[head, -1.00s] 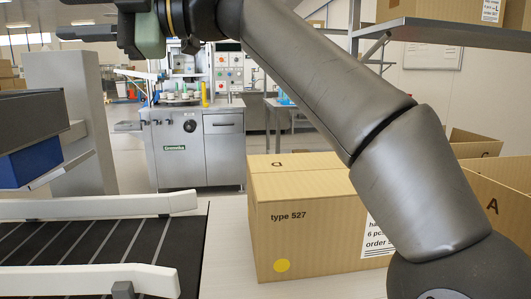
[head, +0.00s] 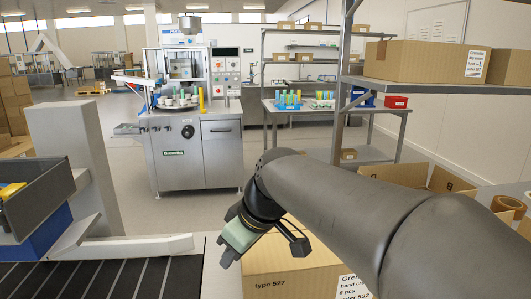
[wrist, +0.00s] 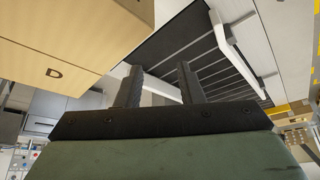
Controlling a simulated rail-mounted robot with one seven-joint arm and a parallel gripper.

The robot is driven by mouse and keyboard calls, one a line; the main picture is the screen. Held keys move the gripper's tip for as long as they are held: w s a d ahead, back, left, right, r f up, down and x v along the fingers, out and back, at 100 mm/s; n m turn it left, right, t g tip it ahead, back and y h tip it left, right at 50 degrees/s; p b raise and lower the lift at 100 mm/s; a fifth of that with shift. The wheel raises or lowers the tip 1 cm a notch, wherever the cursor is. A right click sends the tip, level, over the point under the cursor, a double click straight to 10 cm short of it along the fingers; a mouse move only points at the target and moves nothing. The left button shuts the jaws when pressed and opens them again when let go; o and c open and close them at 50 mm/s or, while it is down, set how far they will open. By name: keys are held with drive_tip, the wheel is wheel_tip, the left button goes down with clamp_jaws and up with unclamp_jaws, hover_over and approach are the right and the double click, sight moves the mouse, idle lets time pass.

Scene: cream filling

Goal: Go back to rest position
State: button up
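My gripper (head: 229,262) hangs at the end of my arm in the lower middle of the head view, just left of the type 527 carton. In the wrist view my gripper (wrist: 160,80) shows two dark fingers standing apart with nothing between them. The closed carton (head: 292,275) is partly hidden behind my arm. The dark conveyor (head: 115,278) lies to the left of my gripper in the head view.
A white guide rail (head: 120,248) borders the conveyor. A grey and blue bin (head: 38,215) stands at the left. Open cartons (head: 415,178) and a shelf (head: 445,88) are at the right. A filling machine (head: 190,140) stands at the back beyond free floor.

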drive_tip(key=s+d+f+m+g+h+p, duration=0.1)
drive_tip(key=s+d+f+m+h+p, duration=0.1)
drive_tip(key=s+d+m+p, duration=0.2)
drive_tip(key=s+d+f+m+g+h+p, duration=0.1)
drive_tip(key=s+d+m+p, duration=0.4)
drive_tip(key=s+d, duration=0.6)
drive_tip(key=d+f+m+h, duration=0.1)
drive_tip(key=d+f+m, duration=0.1)
drive_tip(key=d, duration=0.2)
drive_tip(key=shift+s+g, duration=0.25)
drive_tip(key=shift+g, duration=0.05)
drive_tip(key=shift+d, duration=0.15)
